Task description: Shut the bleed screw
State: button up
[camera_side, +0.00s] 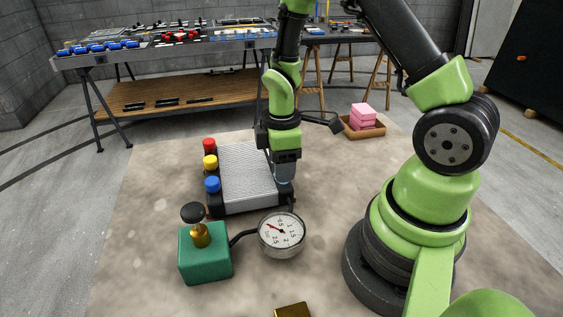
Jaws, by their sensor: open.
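A brass stem with a round black knob (193,212) stands upright on a green block (205,262) at the front left. It looks like a screw valve, but I cannot be sure that it is the bleed screw. A round dial gauge (282,234) sits right of the block, joined to it by a black hose. A silver ribbed unit (248,176) lies behind them, with red, yellow and blue caps along its left side. My gripper (284,178) points down at the unit's right edge, open, well behind and right of the knob. Its fingertips are hard to make out.
A brass-coloured piece (293,310) is cut off at the bottom edge. An open brown box (362,132) with pink blocks stands at the back right. A workbench (165,48) with parts stands behind. The mat (135,245) is bare left of the green block.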

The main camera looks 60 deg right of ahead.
jog(key=shift+f, duration=0.15)
jog(key=c, duration=0.9)
jog(key=shift+m, duration=0.4)
jog(key=m, duration=0.3)
jog(key=shift+m, duration=0.3)
jog(key=m, duration=0.4)
jog(key=shift+m, duration=0.3)
jog(key=m, duration=0.4)
jog(key=shift+m, duration=2.2)
